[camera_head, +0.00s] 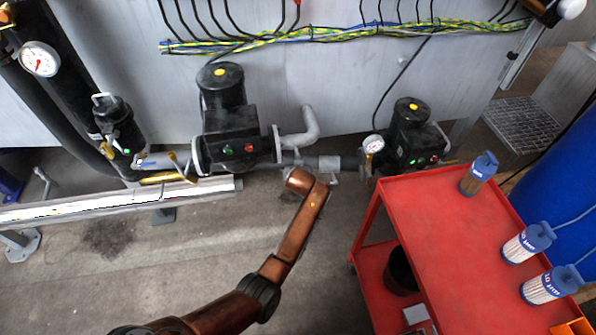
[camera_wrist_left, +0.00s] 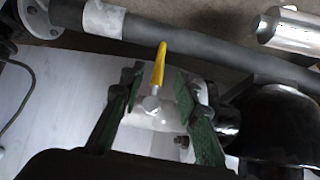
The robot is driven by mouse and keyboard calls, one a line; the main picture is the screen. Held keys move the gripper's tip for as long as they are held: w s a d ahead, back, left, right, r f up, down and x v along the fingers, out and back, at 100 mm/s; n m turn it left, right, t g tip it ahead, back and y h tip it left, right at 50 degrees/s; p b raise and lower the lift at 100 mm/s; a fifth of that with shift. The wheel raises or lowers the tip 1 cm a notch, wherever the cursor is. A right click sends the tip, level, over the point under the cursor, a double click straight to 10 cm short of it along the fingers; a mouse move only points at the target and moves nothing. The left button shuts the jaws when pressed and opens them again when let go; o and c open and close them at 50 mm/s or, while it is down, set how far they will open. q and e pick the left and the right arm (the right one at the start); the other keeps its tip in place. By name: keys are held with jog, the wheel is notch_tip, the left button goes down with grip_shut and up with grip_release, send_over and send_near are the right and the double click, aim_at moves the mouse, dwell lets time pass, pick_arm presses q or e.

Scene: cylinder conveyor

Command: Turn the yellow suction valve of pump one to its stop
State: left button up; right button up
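A yellow valve handle (camera_wrist_left: 159,64) stands upright on a pale valve body in the left wrist view. The green fingers of my left gripper (camera_wrist_left: 157,82) are apart, one on each side of the handle's lower part; I cannot tell whether either touches it. In the head view my brown arm reaches up from the bottom left, and its gripper cannot be made out there. Yellow valve parts (camera_head: 166,179) show left of the larger black pump (camera_head: 229,122). Which pump is pump one is not readable. My right gripper is not in view.
A smaller black pump (camera_head: 411,138) stands to the right. A red cart (camera_head: 432,212) carrying several blue-capped filters is at the front right. Dark pipes and a pressure gauge (camera_head: 40,58) are at the left. Cables run along the grey wall. The floor at lower left is mostly clear.

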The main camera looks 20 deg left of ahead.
pick_arm(q)
jog(key=shift+v, duration=1.8)
